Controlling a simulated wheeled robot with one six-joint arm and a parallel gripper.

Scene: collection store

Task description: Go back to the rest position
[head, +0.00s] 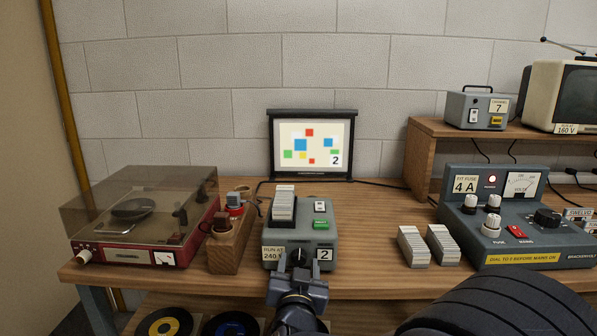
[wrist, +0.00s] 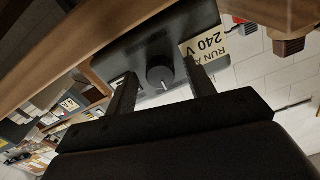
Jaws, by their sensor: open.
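My gripper (head: 298,268) is at the front of the grey device (head: 318,236) labelled 2 and "RUN AT 240 V". In the wrist view my gripper (wrist: 160,88) is open, with one finger on each side of a round black knob (wrist: 160,71) on the device's dark front. The knob carries a light pointer line. No contact between fingers and knob can be made out. The knob is small in the head view, where my gripper partly covers the device's lower front.
A red record player (head: 130,252) and a wooden holder (head: 228,245) stand left. White slide stacks (head: 413,247) and a grey control unit (head: 520,225) stand right. A lit screen (head: 311,146) is behind. A shelf (head: 420,160) holds a grey box (head: 477,108) and a television (head: 560,95).

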